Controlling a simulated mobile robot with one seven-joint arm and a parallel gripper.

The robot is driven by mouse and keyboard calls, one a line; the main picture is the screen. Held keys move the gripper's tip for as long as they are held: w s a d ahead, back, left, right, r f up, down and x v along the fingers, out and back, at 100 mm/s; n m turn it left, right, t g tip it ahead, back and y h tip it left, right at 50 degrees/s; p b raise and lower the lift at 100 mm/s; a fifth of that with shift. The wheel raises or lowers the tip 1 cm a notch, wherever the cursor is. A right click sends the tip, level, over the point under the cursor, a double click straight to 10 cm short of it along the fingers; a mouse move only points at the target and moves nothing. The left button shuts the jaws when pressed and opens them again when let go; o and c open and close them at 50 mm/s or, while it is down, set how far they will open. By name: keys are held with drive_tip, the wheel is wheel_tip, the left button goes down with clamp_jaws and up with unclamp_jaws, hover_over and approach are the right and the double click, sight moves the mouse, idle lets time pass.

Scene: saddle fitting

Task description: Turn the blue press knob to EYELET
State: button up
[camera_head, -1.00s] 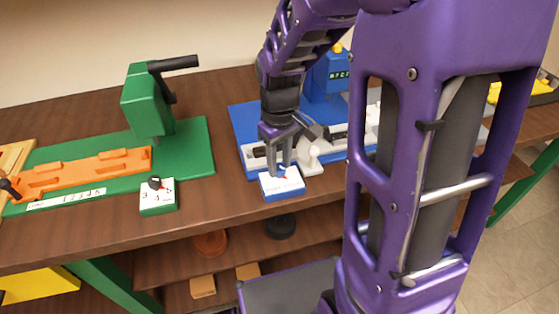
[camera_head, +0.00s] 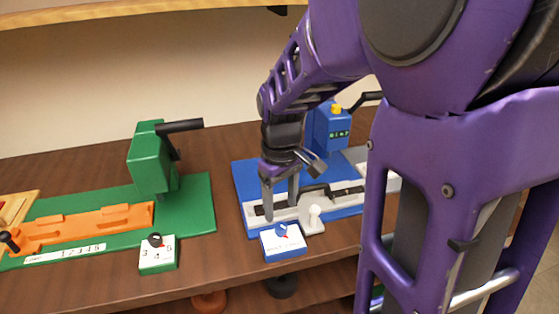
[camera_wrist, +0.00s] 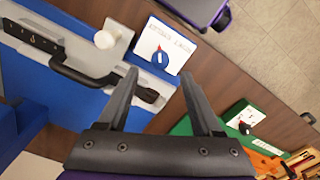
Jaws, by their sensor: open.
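The blue press knob (camera_head: 281,230) sits on a small white-topped block (camera_head: 287,246) with a blue base, at the front of the blue press (camera_head: 327,130). In the wrist view the knob (camera_wrist: 159,59) lies just beyond and between my fingertips, with a red mark at its upper end. Lettering runs along the block's white top, too small to read surely, so I cannot tell which word the mark faces. My gripper (camera_head: 281,204) is open and empty, pointing down. Its fingers are apart from the knob, above and behind it in the head view.
A white round-headed piece (camera_head: 315,216) stands right of the knob block. A grey rail with a black handle (camera_head: 318,188) lies behind it. A green press (camera_head: 153,160) with its own dial block (camera_head: 158,254) stands left. Bare brown tabletop lies between the two stations.

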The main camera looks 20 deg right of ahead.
sight(281, 225)
wheel_tip(281, 225, up, 12)
drive_tip(key=p, duration=0.1)
drive_tip(key=shift+f+p, duration=0.15)
drive_tip(key=shift+p, duration=0.15)
